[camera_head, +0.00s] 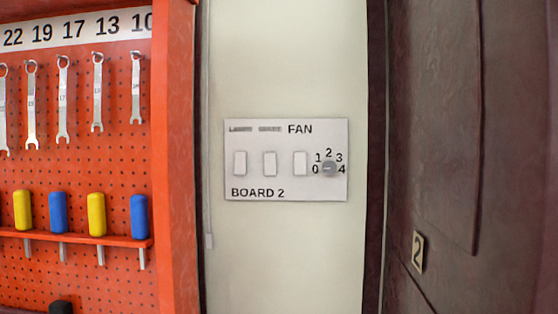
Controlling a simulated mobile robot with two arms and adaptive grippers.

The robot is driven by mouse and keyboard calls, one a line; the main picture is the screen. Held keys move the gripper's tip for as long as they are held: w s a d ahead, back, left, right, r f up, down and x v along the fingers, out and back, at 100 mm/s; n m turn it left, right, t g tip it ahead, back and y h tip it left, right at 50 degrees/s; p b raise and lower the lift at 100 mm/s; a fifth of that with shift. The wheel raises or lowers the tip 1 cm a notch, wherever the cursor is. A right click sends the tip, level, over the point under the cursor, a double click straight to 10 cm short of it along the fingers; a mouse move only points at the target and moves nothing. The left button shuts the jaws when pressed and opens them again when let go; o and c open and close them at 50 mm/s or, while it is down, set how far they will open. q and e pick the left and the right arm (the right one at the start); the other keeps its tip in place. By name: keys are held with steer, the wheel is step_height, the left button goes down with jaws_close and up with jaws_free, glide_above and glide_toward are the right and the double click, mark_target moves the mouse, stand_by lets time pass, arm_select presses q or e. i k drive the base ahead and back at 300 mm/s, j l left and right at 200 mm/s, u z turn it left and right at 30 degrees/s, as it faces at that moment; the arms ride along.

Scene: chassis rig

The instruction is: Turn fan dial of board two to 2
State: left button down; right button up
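The white switch panel (258,179), labelled BOARD 2, is fixed to a pale wall in the middle of the head view. The grey round fan dial (329,169) sits at its right side, with the numbers 0, 1, 2, 3 and 4 around it in an arc and the word FAN up to its left. A light mark shows on the dial, but it is too small to tell which number it points at. Three white rocker switches, such as the right one (301,163), are left of the dial. Neither of my grippers is in view.
An orange pegboard (95,165) at left holds several wrenches and a shelf of yellow- and blue-handled tools. A dark brown door-like panel (430,120) with a "2" plate (418,251) stands at right. Nothing stands before the board.

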mark_target(330, 167)
steer(key=j+u, duration=0.5)
steer(key=j, duration=1)
